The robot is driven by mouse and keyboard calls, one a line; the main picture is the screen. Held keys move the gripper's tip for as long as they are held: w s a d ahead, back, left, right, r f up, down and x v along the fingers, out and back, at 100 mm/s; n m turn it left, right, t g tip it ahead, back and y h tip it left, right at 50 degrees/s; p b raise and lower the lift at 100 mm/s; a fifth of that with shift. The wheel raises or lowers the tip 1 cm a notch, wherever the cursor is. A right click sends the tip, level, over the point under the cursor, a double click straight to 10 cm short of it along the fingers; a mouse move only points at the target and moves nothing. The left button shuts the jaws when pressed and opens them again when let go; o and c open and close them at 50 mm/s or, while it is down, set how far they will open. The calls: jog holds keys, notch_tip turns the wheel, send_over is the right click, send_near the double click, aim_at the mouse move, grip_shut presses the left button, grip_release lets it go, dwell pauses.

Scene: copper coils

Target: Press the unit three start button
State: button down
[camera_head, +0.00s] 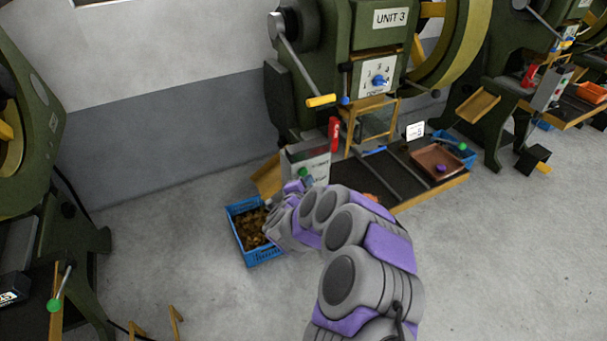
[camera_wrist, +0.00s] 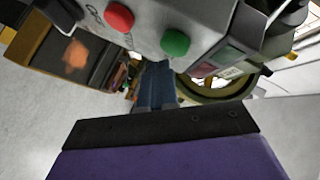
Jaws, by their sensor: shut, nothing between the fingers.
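The machine (camera_head: 370,40) with the UNIT 3 sign (camera_head: 391,17) stands at the upper middle of the head view. A grey control box (camera_head: 312,158) is on its front left. In the wrist view the box (camera_wrist: 150,18) carries a red button (camera_wrist: 119,16) and a green button (camera_wrist: 175,42). My gripper (camera_head: 304,181) is beside the box in the head view. In the wrist view my gripper's (camera_wrist: 158,68) blue-grey fingers are shut and empty, their tips close to the green button, slightly left of and below it. I cannot tell whether they touch.
A blue crate (camera_head: 234,211) of copper-brown pieces stands on the floor below my gripper. A red handle (camera_head: 334,134) and a yellow-gripped lever (camera_head: 321,100) stick out near the box. A work table (camera_head: 455,183) extends right of it.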

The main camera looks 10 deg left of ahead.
jog(key=shift+w+a+r, duration=0.15)
jog(key=shift+w+a, duration=0.2)
jog(key=shift+w, duration=0.4)
dwell(1.2)
jog(key=shift+s, duration=0.1)
jog(key=shift+s+d+b, duration=0.3)
jog(key=shift+s+d, duration=0.15)
jog(key=shift+s, duration=0.25)
jog(key=s+d, duration=0.1)
jog(key=s, duration=0.1)
jog(key=s+d, duration=0.2)
dwell(0.6)
jog(key=shift+a, duration=0.1)
dwell(0.5)
